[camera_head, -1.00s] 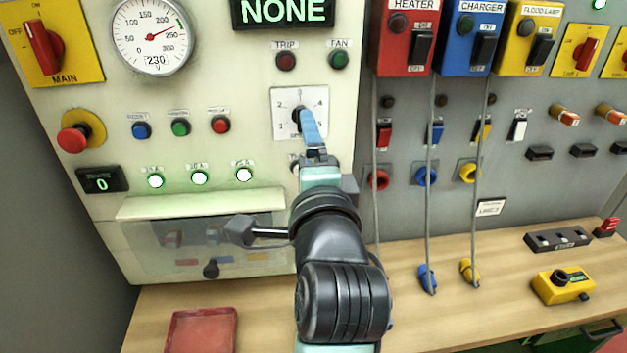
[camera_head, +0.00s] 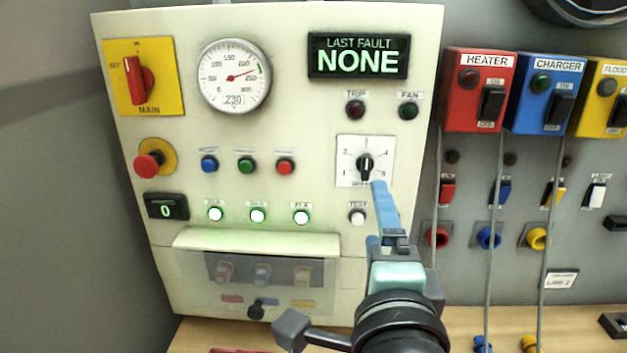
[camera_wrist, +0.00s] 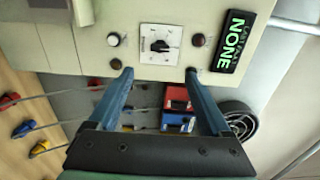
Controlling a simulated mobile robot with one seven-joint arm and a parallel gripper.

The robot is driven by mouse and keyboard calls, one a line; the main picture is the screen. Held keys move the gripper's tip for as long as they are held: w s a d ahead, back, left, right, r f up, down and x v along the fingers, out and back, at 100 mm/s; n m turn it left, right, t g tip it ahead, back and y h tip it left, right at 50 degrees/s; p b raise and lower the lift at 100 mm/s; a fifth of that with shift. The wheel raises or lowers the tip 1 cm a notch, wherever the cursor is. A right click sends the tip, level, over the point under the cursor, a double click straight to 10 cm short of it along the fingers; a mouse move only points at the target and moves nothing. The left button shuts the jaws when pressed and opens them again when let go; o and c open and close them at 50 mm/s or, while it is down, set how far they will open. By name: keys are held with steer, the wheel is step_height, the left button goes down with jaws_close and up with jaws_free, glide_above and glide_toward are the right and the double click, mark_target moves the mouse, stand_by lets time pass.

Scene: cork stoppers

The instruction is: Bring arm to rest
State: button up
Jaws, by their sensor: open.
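My gripper (camera_head: 378,215) is in front of the cream control panel (camera_head: 320,118), with its blue fingers pointing at the panel. In the wrist view my gripper (camera_wrist: 158,75) is open, with its two blue fingers well apart and nothing held between them. The black rotary knob (camera_head: 365,164) on its white numbered plate is just above and left of the fingertips in the head view. In the wrist view the knob (camera_wrist: 159,46) shows clear beyond the fingertips, apart from them. My arm reaches up from the bottom of the head view and hides part of the panel's lower right.
The panel carries a yellow main switch (camera_head: 142,78), a red mushroom button (camera_head: 149,164), a dial gauge (camera_head: 233,76) and a clear cover (camera_head: 262,278). At right are heater (camera_head: 481,90) and charger (camera_head: 551,92) boxes with hanging cables. A wooden bench (camera_head: 215,335) lies below.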

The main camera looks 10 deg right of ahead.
steer(key=s+a+r+n+t+y, duration=0.1)
steer(key=s+a+r+n+t, duration=0.1)
steer(key=a+r+n, duration=0.3)
steer(key=s+a+r+n+t+y, duration=0.2)
steer(key=s+a+r+n+t, duration=0.1)
steer(key=r+n, duration=0.6)
steer(key=s+a+r+n+t+y, duration=0.2)
steer(key=a+r+n+t, duration=0.3)
steer(key=r, duration=0.5)
steer(key=shift+s+a+r+n, duration=0.2)
steer(key=shift+s+a+n, duration=0.3)
steer(key=shift+a+n, duration=0.55)
steer(key=shift+f, duration=0.15)
